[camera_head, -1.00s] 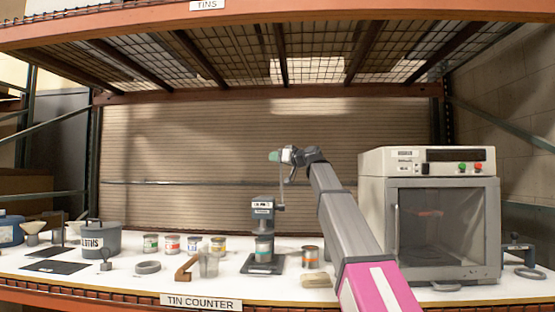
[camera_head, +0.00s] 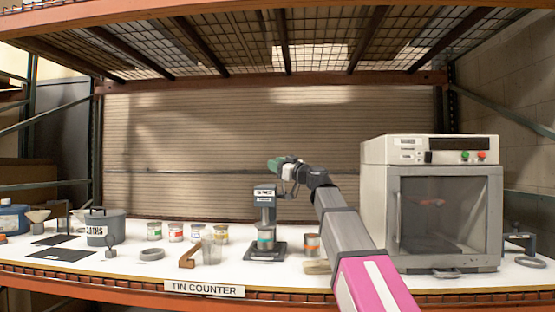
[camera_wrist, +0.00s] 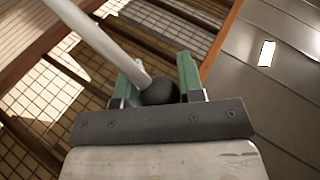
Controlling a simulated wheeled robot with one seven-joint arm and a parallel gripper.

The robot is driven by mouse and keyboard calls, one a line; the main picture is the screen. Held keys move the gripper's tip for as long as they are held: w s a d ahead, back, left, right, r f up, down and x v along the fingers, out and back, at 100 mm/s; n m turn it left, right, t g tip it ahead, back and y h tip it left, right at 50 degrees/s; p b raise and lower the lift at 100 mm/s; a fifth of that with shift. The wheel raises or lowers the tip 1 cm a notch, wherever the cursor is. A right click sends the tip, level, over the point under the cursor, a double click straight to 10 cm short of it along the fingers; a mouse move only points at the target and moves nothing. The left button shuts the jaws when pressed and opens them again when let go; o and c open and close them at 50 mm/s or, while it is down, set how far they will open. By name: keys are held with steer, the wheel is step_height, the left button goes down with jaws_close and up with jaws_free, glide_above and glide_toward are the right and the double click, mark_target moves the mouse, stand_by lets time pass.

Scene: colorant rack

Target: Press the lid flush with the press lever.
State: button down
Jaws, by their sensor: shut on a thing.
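The tin press (camera_head: 265,208) stands on the counter, a grey column on a dark base. A tin (camera_head: 265,238) with a green label sits under its head; its lid is too small to judge. My gripper (camera_head: 274,164) is above the press head. In the wrist view my gripper's green fingers (camera_wrist: 158,76) are shut on the black ball knob (camera_wrist: 160,93) of the press lever. The pale lever rod (camera_wrist: 98,36) runs from the knob to the upper left there. In the head view the knob is hidden by the fingers.
An orange-labelled tin (camera_head: 312,245) stands right of the press, below my arm. A large mixer cabinet (camera_head: 443,150) is farther right. Several small tins, a clear cup (camera_head: 211,250) and a grey pot (camera_head: 105,228) stand to the left. The wire shelf (camera_head: 250,50) is overhead.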

steer(key=shift+s+f, duration=0.75)
steer(key=shift+f, duration=0.35)
steer(key=shift+s+f, duration=0.7)
steer(key=shift+f, duration=0.35)
steer(key=c, duration=0.8)
jaws_free()
steer(key=v, duration=1)
steer(key=shift+s+d+f, duration=0.1)
steer(key=shift+s+d, duration=0.1)
steer(key=shift+d, duration=0.05)
